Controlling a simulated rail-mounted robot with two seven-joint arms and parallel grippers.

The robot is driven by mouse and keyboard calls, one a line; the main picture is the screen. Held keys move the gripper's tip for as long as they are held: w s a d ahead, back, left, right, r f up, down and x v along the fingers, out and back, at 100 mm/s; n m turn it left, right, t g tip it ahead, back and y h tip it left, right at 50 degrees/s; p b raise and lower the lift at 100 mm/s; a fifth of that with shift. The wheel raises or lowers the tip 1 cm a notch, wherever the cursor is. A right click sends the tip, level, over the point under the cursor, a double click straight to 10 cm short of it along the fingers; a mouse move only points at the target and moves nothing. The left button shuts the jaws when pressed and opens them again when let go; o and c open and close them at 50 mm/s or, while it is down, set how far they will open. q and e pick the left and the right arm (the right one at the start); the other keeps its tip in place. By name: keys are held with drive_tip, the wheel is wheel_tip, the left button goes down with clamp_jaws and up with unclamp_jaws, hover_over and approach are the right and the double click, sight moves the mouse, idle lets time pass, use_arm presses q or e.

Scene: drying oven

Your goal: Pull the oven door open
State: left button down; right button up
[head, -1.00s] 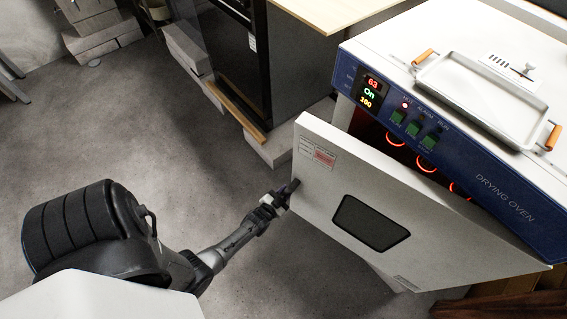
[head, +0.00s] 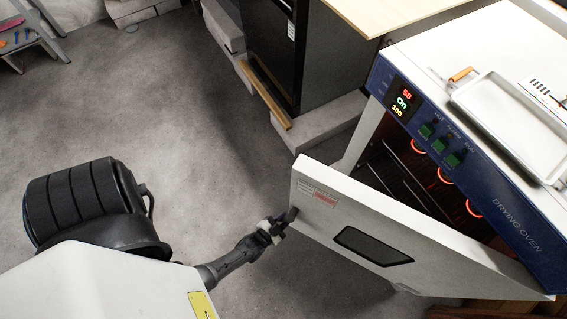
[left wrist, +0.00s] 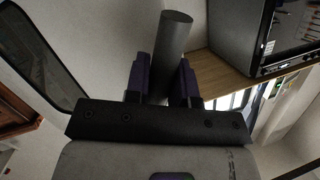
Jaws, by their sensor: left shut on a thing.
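The white oven door (head: 340,215) stands partly open, swung out from the drying oven (head: 450,140). It has a dark window (head: 373,246) and a label near its free edge. My left gripper (head: 284,220) is at that free edge, below the label. In the left wrist view its purple-padded fingers (left wrist: 162,88) are shut on the dark round door handle (left wrist: 175,38). The door window also shows there at the left (left wrist: 40,55). Glowing red rings and racks show inside the oven. My right gripper is not in view.
A metal tray with orange handles (head: 510,120) lies on top of the oven. A dark cabinet (head: 270,50) and pale blocks (head: 325,125) stand behind the door. A stool (head: 30,35) is at the far left. The floor (head: 150,110) between is clear.

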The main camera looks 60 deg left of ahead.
use_arm(q)
drive_tip(key=c, duration=1)
unclamp_jaws()
drive_tip(key=p+v, duration=0.2)
drive_tip(key=v, duration=0.4)
drive_tip(key=shift+s+d+r, duration=0.15)
drive_tip(key=shift+s+r, duration=0.05)
drive_tip(key=shift+s, duration=0.5)
